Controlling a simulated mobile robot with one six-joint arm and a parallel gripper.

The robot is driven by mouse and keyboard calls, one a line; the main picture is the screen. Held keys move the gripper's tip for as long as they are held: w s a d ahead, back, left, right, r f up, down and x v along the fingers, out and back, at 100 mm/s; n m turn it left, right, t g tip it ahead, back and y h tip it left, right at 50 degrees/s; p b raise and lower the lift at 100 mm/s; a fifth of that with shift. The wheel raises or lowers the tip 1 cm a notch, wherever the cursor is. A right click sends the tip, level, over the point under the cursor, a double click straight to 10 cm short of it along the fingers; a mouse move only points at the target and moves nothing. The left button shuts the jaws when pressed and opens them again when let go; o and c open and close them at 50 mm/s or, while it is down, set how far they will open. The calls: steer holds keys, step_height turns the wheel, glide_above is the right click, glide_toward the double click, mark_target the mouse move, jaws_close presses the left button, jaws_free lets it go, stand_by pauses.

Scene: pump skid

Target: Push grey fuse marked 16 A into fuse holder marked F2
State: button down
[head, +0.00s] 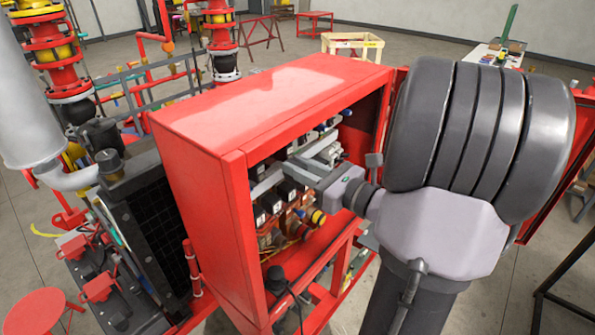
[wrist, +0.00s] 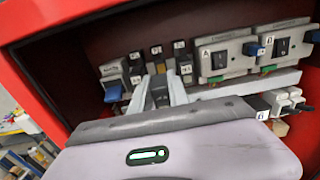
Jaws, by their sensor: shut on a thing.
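My gripper (wrist: 160,84) reaches into the open red cabinet (head: 207,150). In the wrist view its two light grey fingers are closed on a dark grey piece, which I take to be the grey fuse (wrist: 160,94). Its 16 A marking cannot be read. Just beyond the fingertips stands a row of small dark holders (wrist: 156,62) with white labels on the back panel. The labels are too small to read, so I cannot tell which holder is F2. I cannot tell whether the fuse touches a holder.
Two light grey units with black switches, A (wrist: 214,57) and another (wrist: 280,46), sit right of the holders. A grey module with a blue tab (wrist: 114,80) is at the left. The cabinet's red edge (wrist: 38,88) borders the opening.

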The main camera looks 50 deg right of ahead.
steer(key=w+p, duration=0.1)
steer(key=w, duration=0.5)
steer(key=shift+w+a, duration=0.25)
steer(key=shift+a, duration=0.05)
steer(key=shift+w, duration=0.75)
stand_by(1.5)
steer(key=c, duration=1.2)
jaws_free()
steer(key=shift+o, duration=0.2)
steer(key=s+d+b, duration=0.1)
steer(key=s+b, duration=0.2)
steer(key=s, duration=1.4)
steer(key=shift+s, duration=0.15)
